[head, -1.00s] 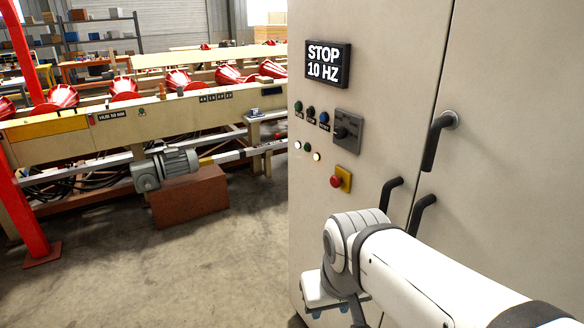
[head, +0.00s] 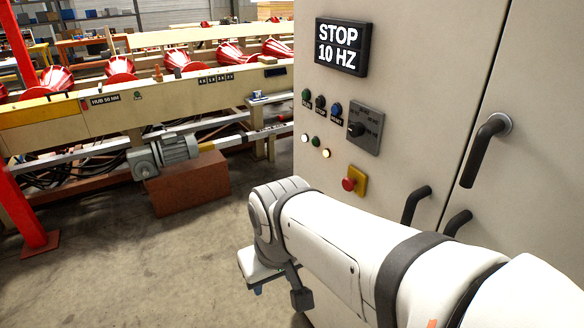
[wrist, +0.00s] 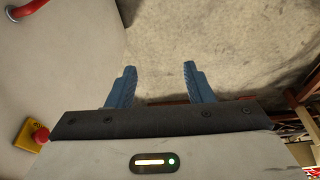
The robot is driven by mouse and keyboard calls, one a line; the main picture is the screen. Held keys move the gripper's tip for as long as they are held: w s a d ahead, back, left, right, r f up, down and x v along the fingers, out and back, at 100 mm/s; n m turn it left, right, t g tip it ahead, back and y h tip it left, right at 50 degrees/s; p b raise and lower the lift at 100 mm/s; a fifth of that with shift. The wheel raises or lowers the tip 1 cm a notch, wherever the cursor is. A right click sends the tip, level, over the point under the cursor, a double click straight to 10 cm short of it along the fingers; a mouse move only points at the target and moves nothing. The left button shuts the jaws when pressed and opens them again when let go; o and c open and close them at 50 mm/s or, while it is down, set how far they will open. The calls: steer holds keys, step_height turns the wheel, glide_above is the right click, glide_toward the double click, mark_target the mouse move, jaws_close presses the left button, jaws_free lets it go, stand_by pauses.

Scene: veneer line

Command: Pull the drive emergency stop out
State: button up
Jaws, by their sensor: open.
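The drive emergency stop is a red mushroom button (head: 348,184) on a yellow plate (head: 359,180), low on the front of the beige cabinet (head: 410,80). It also shows at the lower left of the wrist view (wrist: 41,134). My gripper (wrist: 157,72) is open and empty, its two blue fingers apart over bare floor, beside the cabinet face. In the head view my arm is in front of the cabinet, and the gripper fingers are mostly hidden below the wrist. The button stands clear of the fingers.
Dark door handles (head: 485,148) stick out at right. A conveyor with a grey motor (head: 163,152) stands at left. The floor between is clear.

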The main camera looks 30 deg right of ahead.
steer(key=shift+o, duration=0.6)
steer(key=shift+w+f+n+g+h, duration=0.2)
steer(key=shift+n+g+h, duration=0.1)
steer(key=shift+g, duration=0.1)
steer(key=shift+o, duration=0.5)
steer(key=w+d+f+n+g+h+p, duration=0.1)
steer(key=d+n+g+h, duration=0.2)
steer(key=d, duration=0.4)
steer(key=shift+w+d+f+n+g+h, duration=0.25)
steer(key=shift+d+n+g+h, duration=0.05)
steer(key=shift+n+h, duration=0.35)
steer(key=n+t+h+p, duration=0.3)
steer(key=n+h, duration=1)
steer(key=n, duration=0.3)
glide_toward(345, 186)
steer(key=d, duration=0.2)
steer(key=d+p, duration=0.1)
steer(key=d, duration=0.2)
steer(key=d+p, duration=0.1)
steer(key=d, duration=0.2)
steer(key=shift+w+d, duration=0.15)
steer(key=shift+w, duration=0.2)
steer(key=shift+c, duration=0.6)
